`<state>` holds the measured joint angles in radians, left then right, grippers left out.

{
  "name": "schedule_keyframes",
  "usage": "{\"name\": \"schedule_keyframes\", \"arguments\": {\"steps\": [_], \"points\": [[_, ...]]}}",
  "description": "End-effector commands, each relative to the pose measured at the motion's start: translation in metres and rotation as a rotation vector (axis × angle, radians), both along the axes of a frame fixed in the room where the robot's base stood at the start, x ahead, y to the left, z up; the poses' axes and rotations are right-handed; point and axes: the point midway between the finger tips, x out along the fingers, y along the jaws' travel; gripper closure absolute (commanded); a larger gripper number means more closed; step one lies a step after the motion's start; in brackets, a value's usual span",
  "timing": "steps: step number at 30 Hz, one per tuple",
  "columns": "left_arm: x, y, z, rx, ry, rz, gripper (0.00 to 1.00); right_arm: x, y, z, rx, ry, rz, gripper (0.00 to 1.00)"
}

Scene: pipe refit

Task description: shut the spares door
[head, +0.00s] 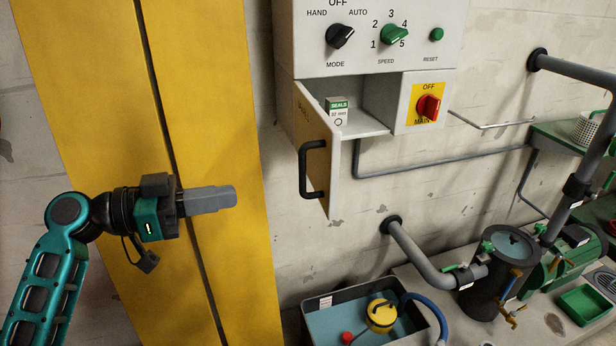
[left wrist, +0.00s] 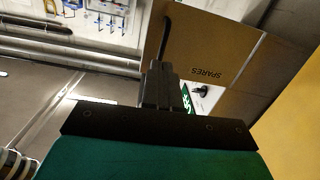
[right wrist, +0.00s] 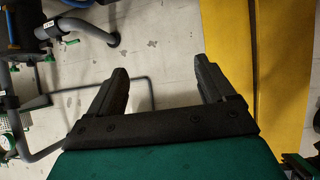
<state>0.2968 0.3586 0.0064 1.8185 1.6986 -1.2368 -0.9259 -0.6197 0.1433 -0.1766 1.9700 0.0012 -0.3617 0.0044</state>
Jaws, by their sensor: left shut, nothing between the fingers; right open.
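The left wrist view shows the door (left wrist: 213,52) lettered SPARES beyond the closed fingers (left wrist: 160,88). My right gripper (right wrist: 160,82) is open and empty in the right wrist view; it is not in the head view.
Tall yellow panels (head: 215,110) stand behind my left arm. A red main switch (head: 428,106) sits right of the compartment. A grey pipe (head: 440,158) runs along the wall. The wall below the door is clear.

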Motion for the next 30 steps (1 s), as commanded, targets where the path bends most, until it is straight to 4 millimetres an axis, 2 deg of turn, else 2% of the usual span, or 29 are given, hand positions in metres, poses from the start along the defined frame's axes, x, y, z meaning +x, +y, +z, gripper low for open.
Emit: {"name": "schedule_keyframes", "arguments": {"steps": [1, 3, 8, 11, 22, 27, 30], "points": [[-0.002, 0.001, 0.011, -0.013, -0.033, -0.031, 1.0, 0.001, 0.0, 0.0, 0.0, -0.002, 0.0, 0.17], [-0.005, 0.001, 0.021, -0.025, -0.061, -0.06, 1.0, 0.001, 0.0, 0.0, 0.0, -0.002, 0.0, 0.17], [-0.005, -0.009, 0.027, -0.035, -0.075, -0.077, 1.0, 0.001, 0.0, 0.002, -0.001, -0.001, 0.001, 0.17], [-0.001, -0.024, 0.028, -0.036, -0.074, -0.078, 1.0, 0.001, -0.002, 0.005, -0.004, -0.001, -0.001, 0.17], [0.019, -0.1, 0.028, -0.035, -0.071, -0.076, 1.0, -0.002, -0.011, 0.01, -0.019, 0.002, -0.014, 0.17], [0.026, -0.123, 0.027, -0.033, -0.071, -0.074, 1.0, -0.003, -0.01, 0.016, -0.018, 0.003, -0.013, 0.17], [0.028, -0.13, 0.026, -0.034, -0.07, -0.073, 1.0, -0.003, -0.01, 0.017, -0.018, 0.004, -0.012, 0.17]]}}
